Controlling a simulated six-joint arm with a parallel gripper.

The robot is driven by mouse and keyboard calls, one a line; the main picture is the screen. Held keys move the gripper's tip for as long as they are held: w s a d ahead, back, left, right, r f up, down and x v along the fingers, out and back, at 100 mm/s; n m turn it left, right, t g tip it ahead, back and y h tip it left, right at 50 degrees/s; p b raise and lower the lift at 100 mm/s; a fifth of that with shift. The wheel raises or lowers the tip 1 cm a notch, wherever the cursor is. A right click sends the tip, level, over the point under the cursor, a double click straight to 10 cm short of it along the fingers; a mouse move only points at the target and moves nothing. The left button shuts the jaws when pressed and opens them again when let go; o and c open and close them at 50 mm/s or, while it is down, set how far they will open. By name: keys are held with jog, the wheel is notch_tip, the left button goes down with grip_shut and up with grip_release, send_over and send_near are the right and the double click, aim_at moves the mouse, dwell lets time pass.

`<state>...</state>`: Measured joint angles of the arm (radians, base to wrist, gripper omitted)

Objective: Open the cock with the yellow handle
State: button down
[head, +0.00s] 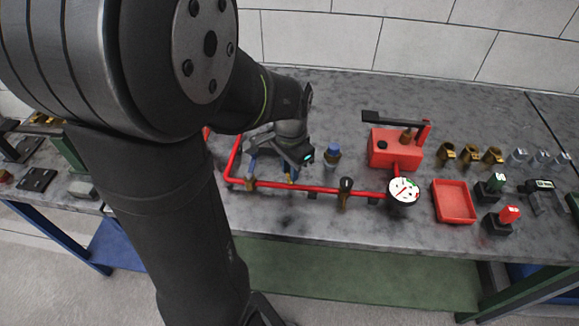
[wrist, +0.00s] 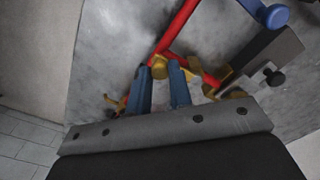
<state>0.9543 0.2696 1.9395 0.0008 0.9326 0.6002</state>
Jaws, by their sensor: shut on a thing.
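My gripper (head: 271,172) is over the left part of the red pipe run (head: 315,188), partly covered by my arm in the head view. In the wrist view its two blue fingers (wrist: 160,78) point at the pipe and are shut on a small yellow piece, which I take as the yellow handle (wrist: 158,67) of the cock. A little yellow also shows by the right finger in the head view (head: 292,175). The fingers hide most of the cock, so its angle cannot be told.
A black-handled valve (head: 346,187) and a round gauge (head: 403,191) sit further right on the pipe. A blue-topped fitting (head: 332,155) stands just right of my gripper. A red pump box (head: 390,150) and red tray (head: 454,202) are right. Bare grey bench lies in front.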

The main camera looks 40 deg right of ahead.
jog(key=c, duration=1.3)
grip_release()
notch_tip(320, 180, up, 18)
jog(key=shift+f, duration=0.25)
notch_tip(320, 180, down, 18)
jog(key=shift+r, duration=0.25)
